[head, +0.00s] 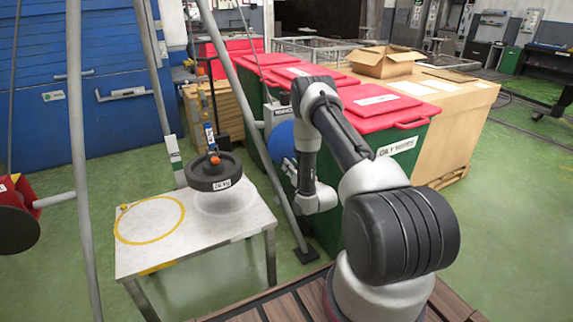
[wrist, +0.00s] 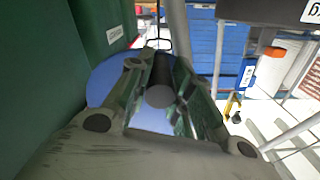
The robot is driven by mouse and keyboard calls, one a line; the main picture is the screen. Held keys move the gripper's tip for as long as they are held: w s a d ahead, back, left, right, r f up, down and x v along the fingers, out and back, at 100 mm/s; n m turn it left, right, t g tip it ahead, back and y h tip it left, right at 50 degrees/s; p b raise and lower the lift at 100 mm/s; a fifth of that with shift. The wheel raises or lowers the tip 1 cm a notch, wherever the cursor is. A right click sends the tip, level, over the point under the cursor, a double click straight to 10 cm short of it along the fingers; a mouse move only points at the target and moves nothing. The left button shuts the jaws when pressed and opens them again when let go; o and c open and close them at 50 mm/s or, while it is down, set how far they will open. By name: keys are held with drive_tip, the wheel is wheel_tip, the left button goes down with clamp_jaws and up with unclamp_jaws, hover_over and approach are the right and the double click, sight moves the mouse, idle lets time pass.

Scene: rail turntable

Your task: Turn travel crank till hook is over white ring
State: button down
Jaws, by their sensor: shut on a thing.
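My gripper (wrist: 160,88) is shut on a dark cylindrical crank handle (wrist: 160,72), in front of the blue disc (wrist: 104,82) of the travel crank. In the head view the blue disc (head: 282,141) is partly hidden behind my arm, and the grip itself is hard to make out. The hook (head: 213,149), orange, hangs on its line with a round black weight (head: 213,172) below it. The weight hangs above the right part of a pale table (head: 190,236). The white ring (head: 222,208) is faint on the table, partly hidden by the weight.
A yellow ring (head: 120,232) lies on the table's left part. Grey frame legs (head: 76,150) stand around the table. Green bins with red lids (head: 390,104) stand close behind my arm. A red drum (head: 18,190) is at the far left.

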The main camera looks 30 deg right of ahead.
drive_tip(key=shift+d, duration=0.1)
drive_tip(key=shift+d, duration=1.45)
drive_tip(key=c, duration=1.3)
unclamp_jaws()
drive_tip(key=shift+o, duration=1.3)
drive_tip(key=shift+w+d+f, duration=0.1)
drive_tip(key=shift+d, duration=0.1)
drive_tip(key=shift+a, duration=0.3)
drive_tip(key=s, duration=0.8)
drive_tip(key=shift+s+f, duration=0.1)
